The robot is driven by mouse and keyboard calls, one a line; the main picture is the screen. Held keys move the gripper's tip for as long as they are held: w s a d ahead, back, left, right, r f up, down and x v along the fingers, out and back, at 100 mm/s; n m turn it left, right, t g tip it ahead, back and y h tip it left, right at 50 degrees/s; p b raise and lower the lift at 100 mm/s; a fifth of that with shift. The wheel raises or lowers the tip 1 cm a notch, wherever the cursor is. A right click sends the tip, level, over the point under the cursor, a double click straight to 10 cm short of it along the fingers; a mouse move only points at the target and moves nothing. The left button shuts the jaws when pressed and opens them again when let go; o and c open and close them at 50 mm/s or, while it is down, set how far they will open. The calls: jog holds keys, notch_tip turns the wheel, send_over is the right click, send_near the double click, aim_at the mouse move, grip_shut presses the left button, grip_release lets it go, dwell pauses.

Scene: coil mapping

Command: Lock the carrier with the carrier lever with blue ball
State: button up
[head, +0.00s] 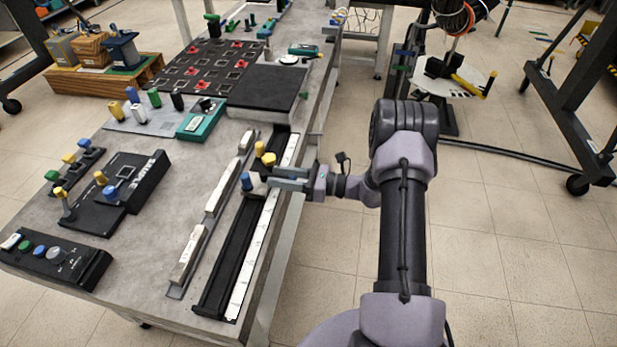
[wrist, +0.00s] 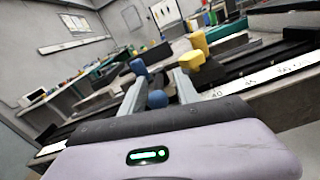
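A blue ball (head: 247,181) tops a lever on the carrier, beside the dark rail (head: 238,245) near the table's right edge. My gripper (head: 267,179) reaches in from the right with its fingers apart, their tips close to this ball. In the wrist view my gripper (wrist: 160,78) is open; one blue ball (wrist: 157,99) shows in the gap between the fingers and another blue ball (wrist: 138,67) shows by the left fingertip. I cannot tell whether either is touched. Yellow knobs (head: 268,159) stand just behind the gripper, and also show in the wrist view (wrist: 197,48).
A white scale strip (head: 262,235) runs along the rail's right side. White blocks (head: 215,195) line a strip to the left. A black box (head: 265,88) stands at the rail's far end.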

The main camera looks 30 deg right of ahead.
jog(key=p+v, duration=0.3)
jog(key=v, duration=1.2)
jog(key=shift+s, duration=0.15)
jog(key=shift+r, duration=0.1)
jog(key=s+a+r+n+g+h, duration=0.35)
jog(key=a+r+n+g, duration=0.55)
jog(key=a+r+n, duration=0.5)
jog(key=s+a+r+n+t+h, duration=0.2)
jog(key=s+a+r+n+h, duration=0.2)
jog(key=s, duration=0.4)
jog(key=s+a+r+n+t+h, duration=0.1)
jog(key=s+a+r+n+h, duration=0.3)
jog(key=s+r, duration=0.3)
jog(key=shift+s+a+n+t+h, duration=0.4)
jog(key=shift+s+a+n, duration=0.1)
jog(key=shift+n, duration=0.3)
